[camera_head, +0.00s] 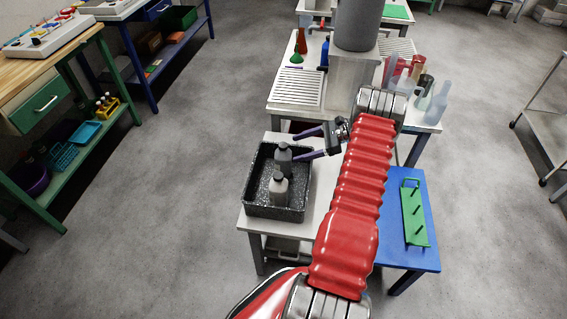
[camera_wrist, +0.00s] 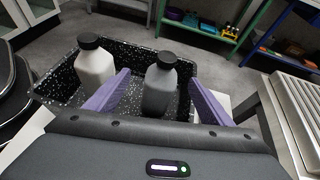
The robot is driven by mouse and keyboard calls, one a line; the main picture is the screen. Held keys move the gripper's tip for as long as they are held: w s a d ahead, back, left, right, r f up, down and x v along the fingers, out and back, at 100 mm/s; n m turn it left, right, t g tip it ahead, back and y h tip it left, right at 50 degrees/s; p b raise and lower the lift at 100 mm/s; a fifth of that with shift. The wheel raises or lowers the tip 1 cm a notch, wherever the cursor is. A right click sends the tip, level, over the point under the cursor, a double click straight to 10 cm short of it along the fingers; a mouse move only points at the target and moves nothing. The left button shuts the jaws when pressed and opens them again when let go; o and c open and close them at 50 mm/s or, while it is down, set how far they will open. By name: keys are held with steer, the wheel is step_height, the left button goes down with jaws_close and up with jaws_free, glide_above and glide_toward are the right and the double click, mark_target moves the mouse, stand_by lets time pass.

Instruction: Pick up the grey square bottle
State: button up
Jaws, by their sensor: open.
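The grey square bottle (camera_head: 283,160), with a dark cap, stands upright in a black speckled tray (camera_head: 246,199). In the wrist view the grey bottle (camera_wrist: 160,90) shows between my two purple fingers. My gripper (camera_head: 296,148) reaches in over the tray's right side from the right, its jaws open, one finger to each side of the grey bottle. In the wrist view my gripper (camera_wrist: 158,77) has a gap between each finger and the bottle. The bottle's lower part is partly hidden by my gripper body.
A paler bottle (camera_head: 278,190) with a dark cap stands in the same tray, nearer the camera; it also shows left of my fingers in the wrist view (camera_wrist: 95,65). The tray walls surround both. A green rack (camera_head: 414,213) lies on the blue table (camera_head: 395,245) to the right.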

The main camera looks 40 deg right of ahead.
mark_target(286, 156)
steer(key=d+f, duration=0.1)
steer(key=s+f+m+t, duration=0.1)
steer(key=shift+s+d+f, duration=0.2)
steer(key=shift+d+f, duration=0.1)
steer(key=shift+d, duration=0.1)
steer(key=shift+x, duration=4.3)
steer(key=shift+f, duration=0.15)
steer(key=shift+x, duration=2.6)
steer(key=shift+f, duration=0.1)
steer(key=shift+c, duration=0.4)
steer(key=shift+d, duration=0.1)
steer(key=c, duration=1.5)
